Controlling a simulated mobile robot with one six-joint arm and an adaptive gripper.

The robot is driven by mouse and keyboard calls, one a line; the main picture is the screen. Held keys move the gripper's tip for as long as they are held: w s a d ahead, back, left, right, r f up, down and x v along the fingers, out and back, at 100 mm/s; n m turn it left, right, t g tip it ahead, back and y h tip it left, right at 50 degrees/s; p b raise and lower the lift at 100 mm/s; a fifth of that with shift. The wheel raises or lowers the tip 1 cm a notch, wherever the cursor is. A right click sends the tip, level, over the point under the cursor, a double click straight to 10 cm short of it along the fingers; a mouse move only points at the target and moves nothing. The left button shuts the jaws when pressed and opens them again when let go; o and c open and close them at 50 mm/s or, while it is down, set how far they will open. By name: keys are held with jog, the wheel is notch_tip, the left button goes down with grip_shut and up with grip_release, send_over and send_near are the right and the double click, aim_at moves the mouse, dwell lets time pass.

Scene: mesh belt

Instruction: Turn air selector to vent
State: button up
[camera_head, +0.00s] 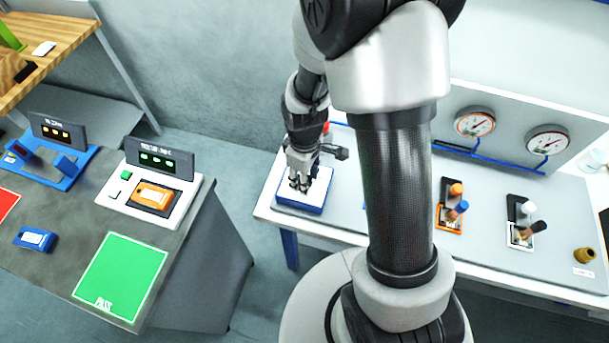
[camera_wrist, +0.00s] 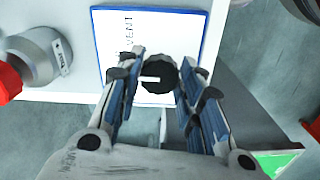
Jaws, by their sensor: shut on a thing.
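The air selector is a round black knob (camera_wrist: 160,72) with a short white pointer mark, on a white panel with a blue edge (camera_wrist: 98,50). The pointer lies roughly level and points left in the wrist view. The word VENT is printed on the panel up and left of the knob, partly beside my left finger. My gripper (camera_wrist: 160,77) has one finger on each side of the knob and is shut on it. In the head view my gripper (camera_head: 301,182) is down at the blue-sided white selector box (camera_head: 318,197); the knob is hidden there.
The selector box stands at the left end of a white bench. Orange and white valves (camera_head: 450,212) (camera_head: 521,232) and gauges (camera_head: 474,122) (camera_head: 547,140) are farther right. A grey table with a green pad (camera_head: 120,272) stands left, across a floor gap.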

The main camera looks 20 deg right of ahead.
jog(key=m, duration=0.4)
jog(key=shift+m, duration=2.3)
jog(key=o, duration=1.1)
jog(key=shift+r, duration=6.05)
